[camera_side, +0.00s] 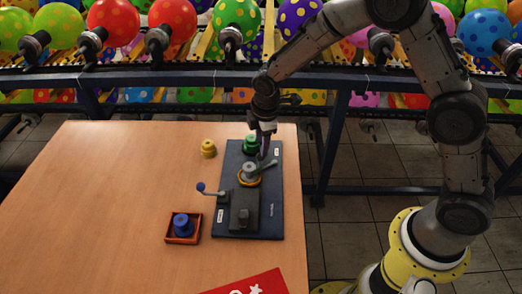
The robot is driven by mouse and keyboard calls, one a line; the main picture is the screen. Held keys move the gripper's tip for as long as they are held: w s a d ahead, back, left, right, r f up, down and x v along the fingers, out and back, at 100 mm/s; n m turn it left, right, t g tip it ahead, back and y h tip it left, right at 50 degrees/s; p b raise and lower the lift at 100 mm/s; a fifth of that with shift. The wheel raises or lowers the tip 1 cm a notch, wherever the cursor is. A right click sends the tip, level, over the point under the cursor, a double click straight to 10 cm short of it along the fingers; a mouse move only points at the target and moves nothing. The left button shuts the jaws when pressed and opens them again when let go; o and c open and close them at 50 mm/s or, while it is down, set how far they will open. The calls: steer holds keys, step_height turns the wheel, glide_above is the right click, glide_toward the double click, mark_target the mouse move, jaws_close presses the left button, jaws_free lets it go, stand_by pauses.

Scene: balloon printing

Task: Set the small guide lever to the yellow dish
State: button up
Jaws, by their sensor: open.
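A dark blue board (275,215) on the table carries a small mechanism. On it is a round grey part (249,171) with a yellow rim (249,183) below it. A small greenish lever (268,165) reaches out to the right from this part. A thin arm with a blue knob (201,187) sticks out to the left of the board. A yellow stepped piece (208,148) stands on the table left of the board; I cannot tell which yellow thing is the dish. My gripper (263,153) is open, pointing down close above the greenish lever; contact is unclear.
A green piece (249,145) stands at the board's back, close to my gripper. A dark block (244,213) sits at its front. A blue piece (182,225) stands in a small red tray (181,240). A red card (255,284) lies at the front. The table's left is clear.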

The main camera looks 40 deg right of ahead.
step_height(320, 180, up, 8)
steer(key=s, duration=0.1)
steer(key=shift+s+a, duration=0.3)
steer(key=shift+a, duration=0.05)
steer(key=shift+d+r, duration=0.1)
steer(key=shift+r, duration=0.05)
steer(key=s+d+r+m+t, duration=0.2)
steer(key=s+d+r, duration=0.1)
steer(key=s+r, duration=0.4)
steer(key=s+d+r+m+t, duration=0.25)
steer(key=s+r, duration=0.25)
steer(key=r, duration=0.4)
steer(key=s+d+f+m, duration=0.1)
steer(key=s+m, duration=0.3)
steer(key=s, duration=0.4)
steer(key=s+f+m, duration=0.3)
steer(key=s+m, duration=0.1)
steer(key=s, duration=0.4)
steer(key=shift+d+f+m+g+y, duration=0.2)
steer(key=shift+d+m+g+y, duration=0.15)
steer(key=shift+g+y, duration=0.1)
